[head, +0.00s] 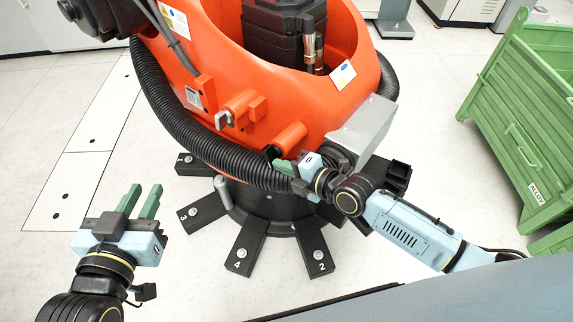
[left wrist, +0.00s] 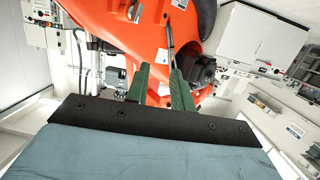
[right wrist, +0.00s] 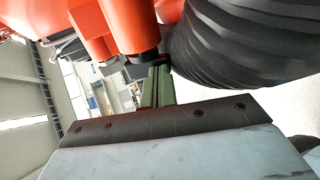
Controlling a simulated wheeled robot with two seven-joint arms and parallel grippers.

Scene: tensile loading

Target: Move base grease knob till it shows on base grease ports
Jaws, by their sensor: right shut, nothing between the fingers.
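The orange robot base (head: 340,95) carries a stubby orange cylinder (head: 290,137) with a dark end knob (head: 272,152). This looks like the grease knob, though I read no label on it. In the right wrist view the dark knob (right wrist: 146,57) sits just above my right fingertips. My right gripper (head: 276,165) is shut and empty just below it, touching or very close; I cannot tell which. A second orange block with a grey lever (head: 222,119) sits further left. My left gripper (head: 145,190) is open and empty, well left of the base. I cannot make out any port marking.
A thick black corrugated hose (head: 185,130) wraps the base close to my right gripper. Numbered black feet (head: 247,245) spread around the base. A green crate (head: 520,110) stands at the right. The floor around my left gripper is mostly clear.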

